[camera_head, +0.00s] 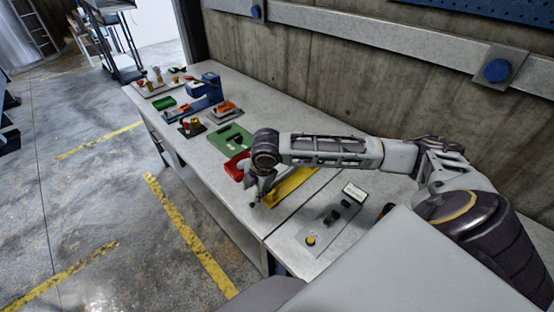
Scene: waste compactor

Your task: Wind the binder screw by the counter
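A grey panel (318,232) on the near bench carries a small box with a white, display-like face (355,191), which may be the counter. The panel also has dark fittings (333,217) and a yellow knob (311,240). I cannot pick out the binder screw for certain. My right gripper (257,201) points down at the left end of a yellow bar (292,186), left of the panel. Its fingers are small and dark, so I cannot tell whether they are open or touching anything. My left gripper is out of view.
A red clamp-like part (236,166) lies just behind my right gripper. Further along the bench are a green plate (229,139), a blue machine (209,87) and several small fixtures. A concrete wall (340,85) runs behind the bench. The front bench strip (205,175) is clear.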

